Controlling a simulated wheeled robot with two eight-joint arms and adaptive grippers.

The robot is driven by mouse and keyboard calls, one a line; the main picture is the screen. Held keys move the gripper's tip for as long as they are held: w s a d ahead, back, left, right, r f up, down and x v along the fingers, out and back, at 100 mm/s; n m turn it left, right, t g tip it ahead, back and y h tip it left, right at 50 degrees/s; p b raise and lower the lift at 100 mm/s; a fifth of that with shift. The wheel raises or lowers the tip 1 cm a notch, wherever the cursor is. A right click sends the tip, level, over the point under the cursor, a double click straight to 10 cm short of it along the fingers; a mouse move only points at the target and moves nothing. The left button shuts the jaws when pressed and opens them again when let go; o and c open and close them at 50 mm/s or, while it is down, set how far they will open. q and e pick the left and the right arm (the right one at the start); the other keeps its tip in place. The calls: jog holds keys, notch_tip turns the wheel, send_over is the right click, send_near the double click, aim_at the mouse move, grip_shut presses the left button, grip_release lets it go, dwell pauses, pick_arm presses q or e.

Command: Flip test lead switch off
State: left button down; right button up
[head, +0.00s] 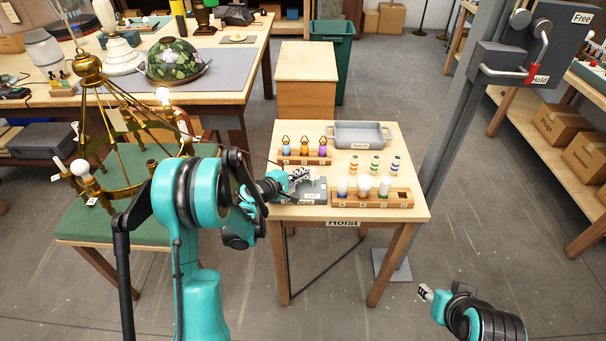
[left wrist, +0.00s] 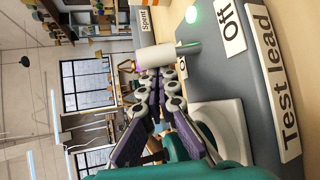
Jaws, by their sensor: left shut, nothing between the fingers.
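The grey test lead box (head: 310,194) sits at the near left of the small "Hoist" table. In the left wrist view its face (left wrist: 215,85) carries "Test lead" and "Off" labels, a bright green light (left wrist: 193,14) and a partly hidden label. A switch lever with a pale cylindrical cap (left wrist: 155,58) sticks out from the box. My left gripper (head: 297,176) is at the box, and it also shows in the left wrist view (left wrist: 158,82), shut and empty, its fingertips right beside the cap; contact is unclear. My right gripper (head: 426,292) is low at the right, away from the table; its jaw state is unclear.
On the table, a bulb rack (head: 390,201) stands right of the box, a rack of colored bulbs (head: 304,160) behind it, and a grey tray (head: 357,140) at the back. A brass chandelier (head: 135,185) stands left of my left arm. A hoist control (head: 515,60) is at upper right.

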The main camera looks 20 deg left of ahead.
aim_at(310, 176)
pick_arm(q)
jog(key=shift+s+d+b, duration=0.1)
jog(key=shift+s+b, duration=0.2)
jog(key=shift+b, duration=0.1)
jog(key=shift+s, duration=0.15)
jog(key=shift+s+d+b, duration=0.25)
jog(key=shift+s+b, duration=0.35)
jog(key=shift+b, duration=0.1)
jog(key=shift+r, duration=0.15)
jog(key=shift+s, duration=0.1)
jog(key=shift+s+d+r, duration=0.15)
jog(key=shift+s+r, duration=0.2)
jog(key=shift+s, duration=0.25)
jog(key=shift+f, duration=0.1)
